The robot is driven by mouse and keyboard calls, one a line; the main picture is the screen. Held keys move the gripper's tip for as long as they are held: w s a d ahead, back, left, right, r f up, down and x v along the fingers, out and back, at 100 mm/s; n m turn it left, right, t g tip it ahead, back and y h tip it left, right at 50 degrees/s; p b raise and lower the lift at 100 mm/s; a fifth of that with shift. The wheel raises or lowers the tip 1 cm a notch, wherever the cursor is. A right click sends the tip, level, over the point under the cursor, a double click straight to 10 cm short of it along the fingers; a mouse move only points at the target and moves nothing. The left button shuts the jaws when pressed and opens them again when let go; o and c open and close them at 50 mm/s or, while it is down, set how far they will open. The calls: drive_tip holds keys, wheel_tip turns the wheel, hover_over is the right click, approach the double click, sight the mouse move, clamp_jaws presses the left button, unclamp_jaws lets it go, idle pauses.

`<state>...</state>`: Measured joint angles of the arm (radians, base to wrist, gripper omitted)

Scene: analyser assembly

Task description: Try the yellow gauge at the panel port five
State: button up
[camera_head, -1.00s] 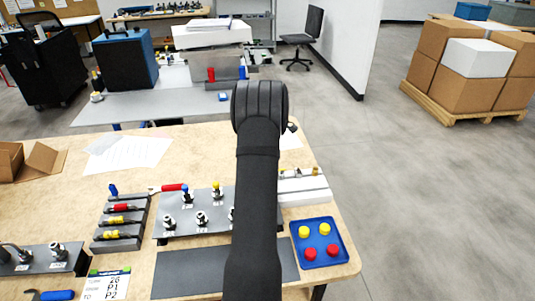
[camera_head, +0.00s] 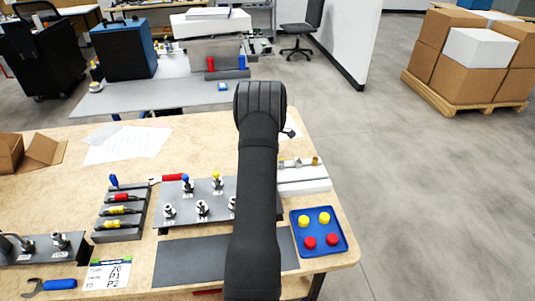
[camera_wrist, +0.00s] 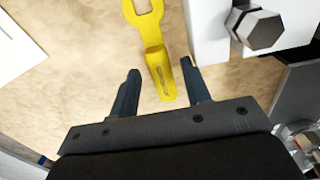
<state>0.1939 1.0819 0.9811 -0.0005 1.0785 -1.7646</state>
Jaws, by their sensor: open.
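The yellow gauge (camera_wrist: 158,65) shows in the wrist view as a flat, wrench-shaped piece with an open fork at its far end. It lies over the tan tabletop with its handle between the two fingers of my gripper (camera_wrist: 160,67). The fingers are open, with a gap on both sides of the handle. In the head view my arm hides the gripper and the gauge. The grey panel (camera_head: 190,213) stands mid-table with several metal ports, one blue-topped and one yellow-topped. My arm covers its right part, and the port labels are too small to read.
A white block (camera_head: 302,181) with metal fittings stands right of my arm; a hex fitting (camera_wrist: 262,28) shows close to the right finger. A blue tray (camera_head: 318,254) holds red and yellow caps. A tool rack (camera_head: 121,229) stands left of the panel. Bare tabletop (camera_head: 60,190) lies further left.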

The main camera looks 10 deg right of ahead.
clamp_jaws()
drive_tip(key=shift+a+r, duration=0.25)
drive_tip(key=shift+r, duration=0.75)
drive_tip(key=shift+a+r, duration=0.25)
drive_tip(key=shift+r, duration=0.8)
drive_tip(key=shift+a+r, duration=0.25)
drive_tip(key=shift+r, duration=0.75)
drive_tip(key=s+a+r+m, duration=0.3)
drive_tip(key=a+m, duration=0.7)
drive_tip(key=m, duration=0.3)
drive_tip(key=s+a+r+m, duration=0.2)
drive_tip(key=a+r+m, duration=0.1)
drive_tip(key=a+m, duration=0.7)
drive_tip(key=m, duration=0.3)
drive_tip(key=shift+s+r, duration=0.2)
drive_tip(key=shift+s, duration=0.2)
